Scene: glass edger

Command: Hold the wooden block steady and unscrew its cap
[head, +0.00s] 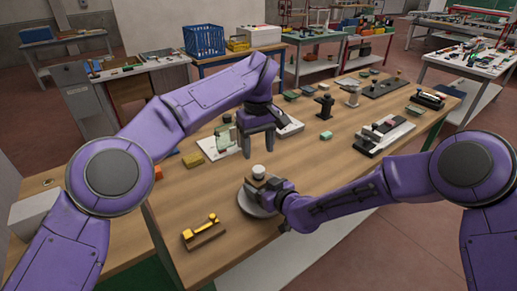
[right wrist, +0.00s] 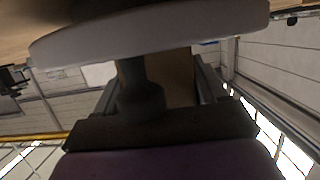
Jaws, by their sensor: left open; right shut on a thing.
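The wooden block (head: 256,182) stands on a round grey disc (head: 256,206) near the front of the table, with a pale cap (head: 259,171) on top. My right gripper (head: 272,189) is shut on the block from the right side. In the right wrist view the brown block (right wrist: 178,76) shows between the fingers, beside the grey disc (right wrist: 150,36); the cap is not visible there. My left gripper (head: 259,146) points down, open and empty, above and behind the cap, apart from it.
A yellow fixture (head: 205,233) stands left of the disc. A yellow block (head: 193,160) and a green-grey device (head: 224,137) sit at the left. A grey and black machine (head: 384,134) stands at the right. Bare wood lies between the disc and this machine.

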